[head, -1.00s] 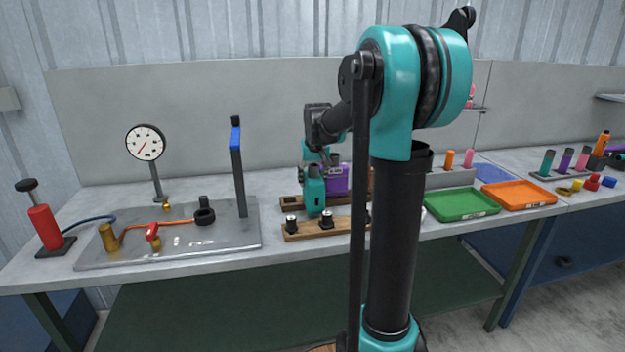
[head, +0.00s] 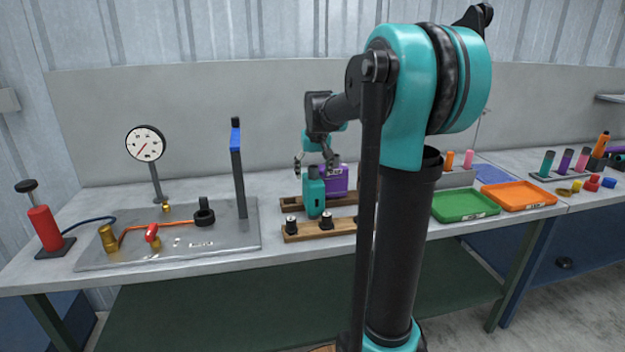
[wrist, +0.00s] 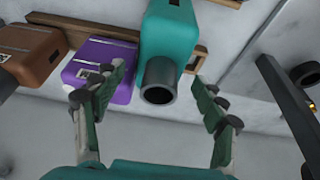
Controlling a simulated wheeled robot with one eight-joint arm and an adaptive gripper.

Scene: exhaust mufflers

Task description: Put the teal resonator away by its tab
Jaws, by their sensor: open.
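The teal resonator (head: 313,196) is a boxy body standing upright at the wooden racks on the bench. In the wrist view, the teal body (wrist: 168,38) shows with a grey pipe stub (wrist: 158,82) facing the camera. Its tab cannot be made out clearly. My gripper (head: 315,164) is open and empty, above the resonator. In the wrist view, my two fingers (wrist: 158,104) are spread wide on either side of the pipe stub, apart from it.
A purple muffler (head: 335,180) stands close behind, right of the resonator; a brown one (wrist: 30,52) shows beyond it in the wrist view. The front wooden rack (head: 340,226) holds black-topped posts. A blue-topped post (head: 238,170) rises left. Green (head: 465,206) and orange (head: 518,195) trays lie right.

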